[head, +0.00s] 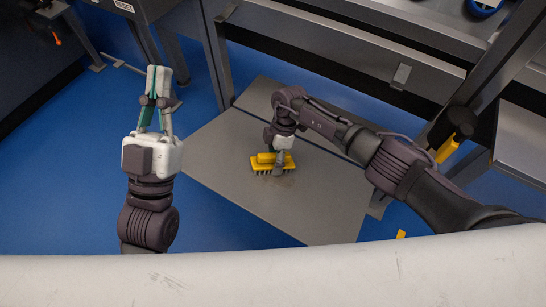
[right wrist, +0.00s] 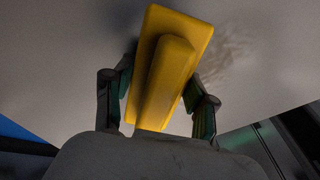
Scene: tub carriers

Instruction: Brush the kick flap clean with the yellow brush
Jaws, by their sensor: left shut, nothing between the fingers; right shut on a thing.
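The kick flap (head: 225,185) is a flat grey panel low over the blue floor, in the middle of the head view. My right gripper (head: 277,160) is shut on the yellow brush (head: 261,167), bristles down at the panel's surface; I cannot tell how firmly they touch. In the right wrist view the yellow brush (right wrist: 162,80) sits between the two fingers, gripped by its raised handle. A faint brownish smudge (right wrist: 232,48) shows on the panel beside the brush. My left gripper (head: 157,82) is shut and empty, over the floor left of the panel.
A grey metal frame with shelves (head: 330,57) stands behind the panel, with a post (head: 213,60) near its left corner. A dark cabinet (head: 50,45) is at the upper left. Blue floor (head: 110,110) is open around my left gripper.

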